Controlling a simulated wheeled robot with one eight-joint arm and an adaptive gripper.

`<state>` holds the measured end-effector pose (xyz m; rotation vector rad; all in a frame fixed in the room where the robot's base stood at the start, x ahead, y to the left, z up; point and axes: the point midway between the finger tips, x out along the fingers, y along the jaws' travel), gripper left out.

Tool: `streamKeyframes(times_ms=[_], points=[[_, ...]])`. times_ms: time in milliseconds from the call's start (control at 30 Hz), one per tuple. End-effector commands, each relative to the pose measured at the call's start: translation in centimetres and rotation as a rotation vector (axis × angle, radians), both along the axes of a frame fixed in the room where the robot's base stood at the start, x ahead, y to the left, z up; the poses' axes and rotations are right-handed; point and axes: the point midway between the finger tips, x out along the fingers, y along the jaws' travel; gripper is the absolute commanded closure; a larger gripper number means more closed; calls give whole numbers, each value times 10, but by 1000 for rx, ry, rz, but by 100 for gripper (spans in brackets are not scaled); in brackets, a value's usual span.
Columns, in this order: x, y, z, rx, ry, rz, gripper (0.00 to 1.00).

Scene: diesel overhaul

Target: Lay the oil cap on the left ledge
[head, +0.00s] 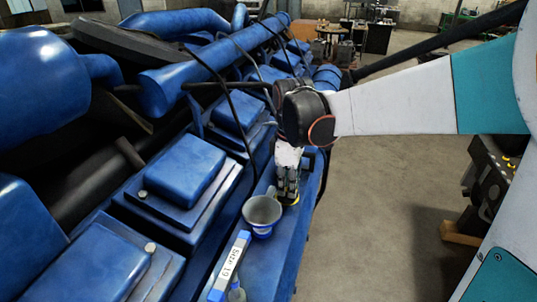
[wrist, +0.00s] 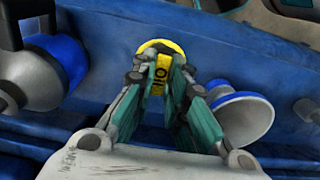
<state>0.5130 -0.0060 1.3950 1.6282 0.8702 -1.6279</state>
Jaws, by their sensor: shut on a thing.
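The yellow oil cap, lettered "OIL", is between the fingers of my gripper (wrist: 160,66) in the wrist view; its yellow rim (wrist: 160,45) shows past the fingertips. In the head view my gripper (head: 288,200) points down over the blue ledge (head: 283,262) along the engine's side, and only a thin yellow edge of the cap shows at the fingertips. My gripper is shut on the cap. The fingers hide much of it, and I cannot tell whether it touches the blue surface below.
A labelled block (head: 231,266) lies nearer. Blue engine covers (head: 178,172) rise to the left, with a black cable (head: 236,122) above. Open floor (head: 378,215) lies right of the ledge.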

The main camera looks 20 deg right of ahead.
Motion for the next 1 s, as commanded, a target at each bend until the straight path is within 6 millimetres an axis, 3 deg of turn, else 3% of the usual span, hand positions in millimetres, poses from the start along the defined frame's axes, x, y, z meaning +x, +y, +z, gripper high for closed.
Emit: streamKeyframes(times_ms=[133, 500, 533, 600, 1000], points=[[1, 0, -12, 0, 0, 0, 100], [1, 0, -16, 0, 0, 0, 100], [1, 0, -16, 0, 0, 0, 82], [1, 0, -15, 0, 0, 0, 66], [1, 0, -12, 0, 0, 0, 66]])
